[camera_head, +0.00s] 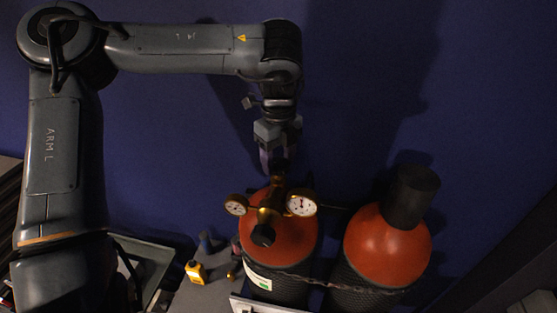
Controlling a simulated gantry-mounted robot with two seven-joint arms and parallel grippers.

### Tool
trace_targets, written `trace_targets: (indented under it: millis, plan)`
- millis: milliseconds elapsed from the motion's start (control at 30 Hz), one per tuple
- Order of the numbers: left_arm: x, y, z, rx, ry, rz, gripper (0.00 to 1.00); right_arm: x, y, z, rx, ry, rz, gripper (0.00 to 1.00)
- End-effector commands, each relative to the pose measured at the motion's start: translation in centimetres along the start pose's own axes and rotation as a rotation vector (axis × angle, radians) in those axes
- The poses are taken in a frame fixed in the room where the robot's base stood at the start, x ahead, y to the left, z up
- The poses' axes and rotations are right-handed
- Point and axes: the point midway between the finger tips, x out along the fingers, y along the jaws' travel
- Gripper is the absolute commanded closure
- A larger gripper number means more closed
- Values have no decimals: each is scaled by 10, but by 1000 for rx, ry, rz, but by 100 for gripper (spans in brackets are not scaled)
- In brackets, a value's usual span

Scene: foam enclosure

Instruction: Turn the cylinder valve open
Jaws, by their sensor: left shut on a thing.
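A gas cylinder (295,236) with an orange-red shoulder stands upright at the lower middle. A brass regulator (266,215) with two round white-faced gauges sits on its top. The dark valve knob (282,167) is at the upper end of the brass fitting, partly hidden by my left gripper. My left gripper (276,161) points down from the end of my left arm and is shut on the valve knob. My right gripper is not in view.
A second orange cylinder (380,249) with a black cap (410,196) stands close on the right. A chain (340,286) runs across both cylinders. A yellow handheld device (195,272) lies at the lower left beside a grey tray (150,256). A blue wall or floor surface (350,90) is clear behind.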

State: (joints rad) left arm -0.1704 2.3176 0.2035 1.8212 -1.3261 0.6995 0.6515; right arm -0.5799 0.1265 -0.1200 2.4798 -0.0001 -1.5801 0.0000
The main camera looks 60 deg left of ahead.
Motion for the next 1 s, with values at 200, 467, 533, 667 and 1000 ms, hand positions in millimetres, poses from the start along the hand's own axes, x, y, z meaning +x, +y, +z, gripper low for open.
trace_targets:
  millis: [200,467,533,667,1000]
  plan:
    - [0,0,0,-111,0,-1,74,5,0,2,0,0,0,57]
    - [0,0,0,-169,-1,0,74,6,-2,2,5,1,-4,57]
    - [-1,0,0,-174,-1,0,74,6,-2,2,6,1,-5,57]
    - [-1,0,0,-177,-1,0,74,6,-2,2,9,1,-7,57]
    - [-1,0,0,-175,-1,0,27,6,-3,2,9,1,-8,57]
